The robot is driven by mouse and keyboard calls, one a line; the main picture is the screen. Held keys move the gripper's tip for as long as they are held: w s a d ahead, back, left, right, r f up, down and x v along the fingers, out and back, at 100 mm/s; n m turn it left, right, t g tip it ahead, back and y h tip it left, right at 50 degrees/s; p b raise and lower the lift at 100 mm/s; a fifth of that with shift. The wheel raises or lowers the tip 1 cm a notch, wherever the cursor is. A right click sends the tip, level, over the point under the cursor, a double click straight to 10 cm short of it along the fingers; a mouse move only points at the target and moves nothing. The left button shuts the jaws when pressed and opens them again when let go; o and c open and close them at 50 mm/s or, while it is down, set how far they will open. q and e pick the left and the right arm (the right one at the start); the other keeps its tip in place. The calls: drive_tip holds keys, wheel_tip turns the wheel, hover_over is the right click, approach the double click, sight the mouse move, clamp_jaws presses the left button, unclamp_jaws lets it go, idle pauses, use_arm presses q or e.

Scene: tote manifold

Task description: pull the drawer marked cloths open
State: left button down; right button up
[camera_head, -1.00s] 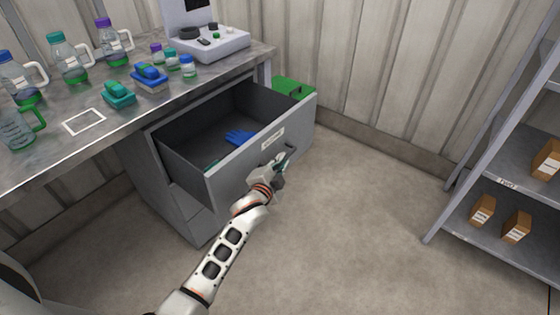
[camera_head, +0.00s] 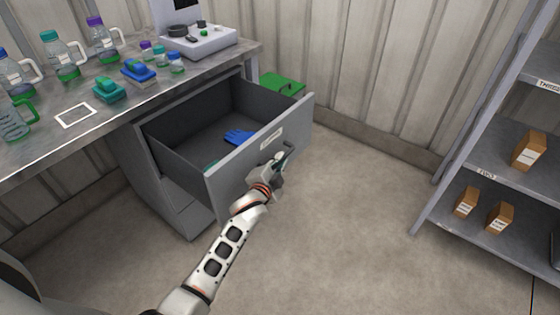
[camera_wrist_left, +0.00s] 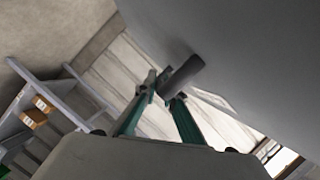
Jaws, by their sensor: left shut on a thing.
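The grey drawer (camera_head: 232,172) under the workbench stands well out from its cabinet, its inside showing. A white label (camera_head: 271,139) is on its front, too small to read here. A blue item (camera_head: 238,137) lies inside, and a bit of green shows near the front left corner. My left gripper (camera_head: 277,168) is at the drawer's front, shut on the bar handle (camera_head: 287,151). In the left wrist view the green fingers (camera_wrist_left: 160,98) close about the dark handle (camera_wrist_left: 183,75) beside the grey drawer front. My right gripper is not in view.
The workbench (camera_head: 160,95) above holds bottles, sponges and a white device (camera_head: 200,40). A green bin (camera_head: 282,85) stands behind the drawer. A shelf rack (camera_head: 480,160) with brown boxes is at right. The floor (camera_head: 330,220) between is clear.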

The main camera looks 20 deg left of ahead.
use_arm(q)
drive_tip(key=shift+f, duration=0.1)
drive_tip(key=c, duration=2.1)
unclamp_jaws()
drive_tip(key=shift+c, duration=0.2)
drive_tip(key=shift+s, duration=0.15)
drive_tip(key=v, duration=1.2)
